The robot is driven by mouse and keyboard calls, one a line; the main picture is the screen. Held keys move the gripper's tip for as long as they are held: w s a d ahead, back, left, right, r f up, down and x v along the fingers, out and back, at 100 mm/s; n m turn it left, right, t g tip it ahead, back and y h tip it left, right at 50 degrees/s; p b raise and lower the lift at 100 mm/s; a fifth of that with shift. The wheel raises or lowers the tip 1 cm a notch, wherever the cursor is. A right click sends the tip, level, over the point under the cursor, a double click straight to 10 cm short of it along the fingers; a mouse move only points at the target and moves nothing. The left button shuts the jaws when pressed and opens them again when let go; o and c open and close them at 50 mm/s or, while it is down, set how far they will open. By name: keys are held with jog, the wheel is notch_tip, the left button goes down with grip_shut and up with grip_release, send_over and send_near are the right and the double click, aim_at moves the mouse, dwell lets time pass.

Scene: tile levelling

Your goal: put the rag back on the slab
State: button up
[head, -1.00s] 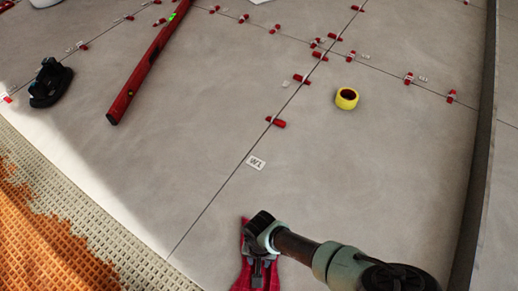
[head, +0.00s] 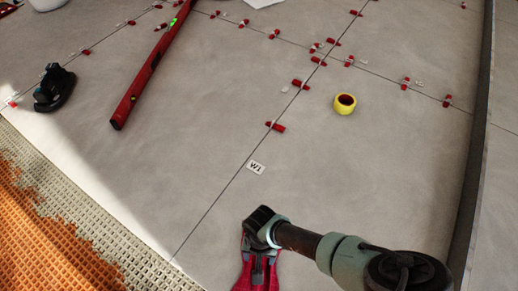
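The red rag (head: 244,272) is at the bottom edge of the head view, partly cut off by the frame. My gripper (head: 262,282) points down right at the rag, with red cloth showing on both sides of its dark fingers. The fingertips are hard to make out against the cloth, so I cannot tell whether they are closed on it or only over it. The grey slab (head: 340,185) of large tiles spreads around and beyond the rag.
A yellow tape roll (head: 345,104) stands on the slab at right. A red level (head: 150,68) and a black tool (head: 54,88) lie at left. Red levelling clips (head: 275,127) line the joints. A white W1 label (head: 256,167) lies beyond my gripper. Bare slab is clear between.

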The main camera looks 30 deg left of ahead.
notch_tip(320, 180, up, 7)
jog(key=p, duration=0.3)
jog(key=shift+w+a, duration=0.15)
jog(key=shift+w, duration=0.2)
jog(key=shift+a, duration=0.1)
